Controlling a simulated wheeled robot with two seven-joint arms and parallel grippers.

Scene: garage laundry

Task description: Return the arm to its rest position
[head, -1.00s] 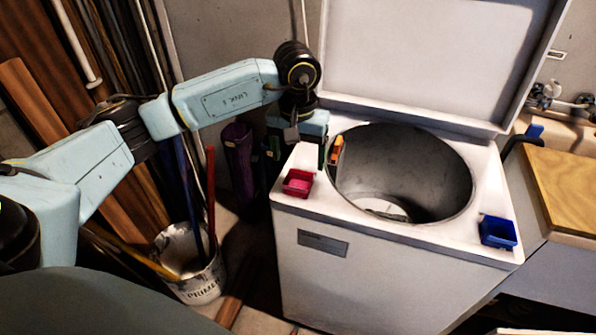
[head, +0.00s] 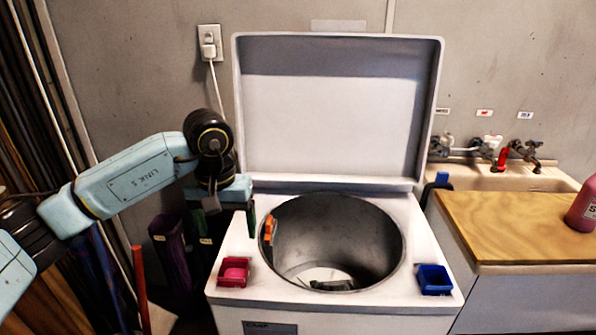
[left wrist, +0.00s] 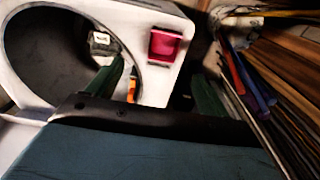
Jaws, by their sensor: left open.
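My left arm comes in from the left in the head view. My left gripper (head: 228,220) is open and empty above the left rim of the white washing machine (head: 430,225). Its two green fingers show apart in the left wrist view (left wrist: 157,88). An orange object (head: 269,230) is at the drum's left inner edge, close to one finger in the picture; it also shows in the left wrist view (left wrist: 132,90). Whether they touch cannot be told. My right gripper is not in view.
The washer's lid (head: 335,115) stands open. A wooden counter (head: 510,225) and sink (head: 500,178) are at right. Purple (head: 172,245) and red (head: 140,285) upright items crowd the left.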

